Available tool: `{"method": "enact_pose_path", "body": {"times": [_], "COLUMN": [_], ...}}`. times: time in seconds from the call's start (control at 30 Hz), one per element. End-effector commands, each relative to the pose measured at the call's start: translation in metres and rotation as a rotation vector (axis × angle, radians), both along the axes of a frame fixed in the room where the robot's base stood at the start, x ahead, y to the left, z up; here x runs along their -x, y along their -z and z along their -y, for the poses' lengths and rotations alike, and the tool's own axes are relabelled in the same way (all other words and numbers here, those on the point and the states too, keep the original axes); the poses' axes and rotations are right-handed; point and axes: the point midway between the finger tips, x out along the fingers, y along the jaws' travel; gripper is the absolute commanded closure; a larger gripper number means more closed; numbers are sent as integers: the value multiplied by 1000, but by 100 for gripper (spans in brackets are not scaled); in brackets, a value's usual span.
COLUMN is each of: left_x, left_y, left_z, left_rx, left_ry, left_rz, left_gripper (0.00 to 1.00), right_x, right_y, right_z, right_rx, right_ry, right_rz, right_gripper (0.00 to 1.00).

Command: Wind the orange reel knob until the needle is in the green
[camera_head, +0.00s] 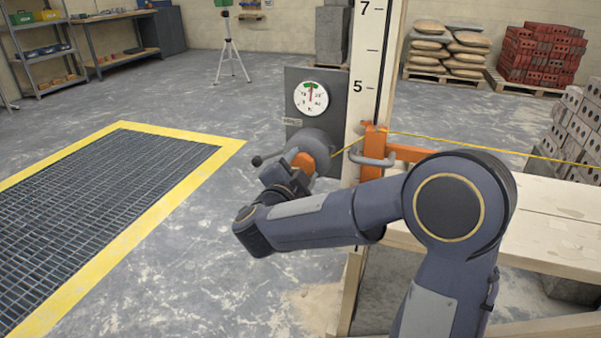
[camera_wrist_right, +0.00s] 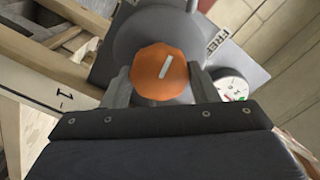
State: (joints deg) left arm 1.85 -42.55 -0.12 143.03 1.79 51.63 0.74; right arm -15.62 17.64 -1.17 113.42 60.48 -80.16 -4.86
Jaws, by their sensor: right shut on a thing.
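The orange reel knob (camera_head: 304,163) sits on the front of the grey reel (camera_head: 318,145), fixed to a dark panel. In the right wrist view the knob (camera_wrist_right: 160,72) is faceted, with a slanted white mark. My right gripper (camera_wrist_right: 161,88) is shut on the knob, one finger on each side. The round white gauge (camera_head: 311,98) is above the reel, with a green band at its top. Its red needle points nearly straight up, toward the green band. The gauge (camera_wrist_right: 232,86) is partly hidden in the wrist view. My left gripper is out of view.
A white numbered post (camera_head: 364,75) with an orange clamp (camera_head: 374,140) stands right of the reel. A yellow line (camera_head: 470,146) runs right from it over a wooden bench (camera_head: 550,205). A small dark-knobbed lever (camera_head: 258,160) juts left.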

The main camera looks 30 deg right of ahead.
Motion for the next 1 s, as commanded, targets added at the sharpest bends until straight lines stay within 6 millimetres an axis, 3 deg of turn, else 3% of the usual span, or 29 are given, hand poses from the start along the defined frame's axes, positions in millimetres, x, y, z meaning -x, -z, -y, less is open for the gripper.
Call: {"method": "enact_pose_path", "body": {"times": [0.53,0.57,0.7,1.0], "left_x": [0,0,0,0], "left_y": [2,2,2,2], "left_z": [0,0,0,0], "left_rx": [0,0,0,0], "left_ry": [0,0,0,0], "left_rz": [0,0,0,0], "left_gripper": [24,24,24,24], "right_x": [0,0,0,1], "right_y": [1,1,1,0], "right_z": [0,0,0,-1], "right_rx": [-19,-19,-18,-17], "right_ry": [0,0,0,0], "right_rz": [16,16,17,18], "right_gripper": [69,45,27,24]}}
